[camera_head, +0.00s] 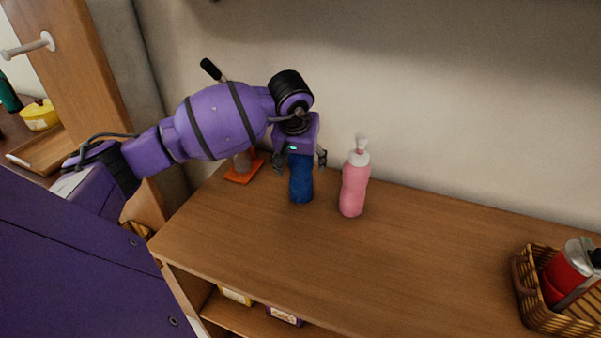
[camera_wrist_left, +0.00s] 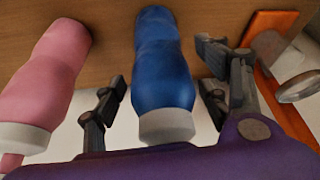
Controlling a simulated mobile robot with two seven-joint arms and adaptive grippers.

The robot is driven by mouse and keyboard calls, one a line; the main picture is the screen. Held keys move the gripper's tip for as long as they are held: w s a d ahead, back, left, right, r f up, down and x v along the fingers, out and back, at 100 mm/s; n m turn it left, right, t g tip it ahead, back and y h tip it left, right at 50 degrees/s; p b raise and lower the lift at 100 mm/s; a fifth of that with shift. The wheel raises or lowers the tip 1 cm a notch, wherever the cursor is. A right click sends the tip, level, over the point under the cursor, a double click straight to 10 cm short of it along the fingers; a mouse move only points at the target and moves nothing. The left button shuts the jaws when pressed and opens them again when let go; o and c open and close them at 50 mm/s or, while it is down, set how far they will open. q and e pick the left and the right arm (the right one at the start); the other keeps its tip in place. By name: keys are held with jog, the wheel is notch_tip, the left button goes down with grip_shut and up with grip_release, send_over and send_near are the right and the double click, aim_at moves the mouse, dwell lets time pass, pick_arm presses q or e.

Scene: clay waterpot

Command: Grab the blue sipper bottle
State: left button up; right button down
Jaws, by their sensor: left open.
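The blue sipper bottle (camera_head: 301,182) stands upright on the wooden cabinet top, its upper part hidden by my left gripper in the head view. My left gripper (camera_head: 300,162) comes down over it from the left arm. In the left wrist view, the blue bottle (camera_wrist_left: 162,65) with its pale cap (camera_wrist_left: 166,126) lies between the two open fingers of the left gripper (camera_wrist_left: 158,100). A gap shows on each side of the bottle. My right gripper is not in view.
A pink bottle (camera_head: 354,188) stands just right of the blue one. An orange-based object (camera_head: 243,172) stands close on the left. A wicker basket (camera_head: 533,300) with a red flask (camera_head: 566,277) is at the far right. The cabinet top's middle (camera_head: 430,250) is clear; a wall is behind.

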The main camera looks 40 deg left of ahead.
pick_arm(q)
jog(key=c, duration=1.5)
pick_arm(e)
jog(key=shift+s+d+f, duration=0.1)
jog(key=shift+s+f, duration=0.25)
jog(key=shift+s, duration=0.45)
pick_arm(q)
jog(key=shift+r, duration=0.1)
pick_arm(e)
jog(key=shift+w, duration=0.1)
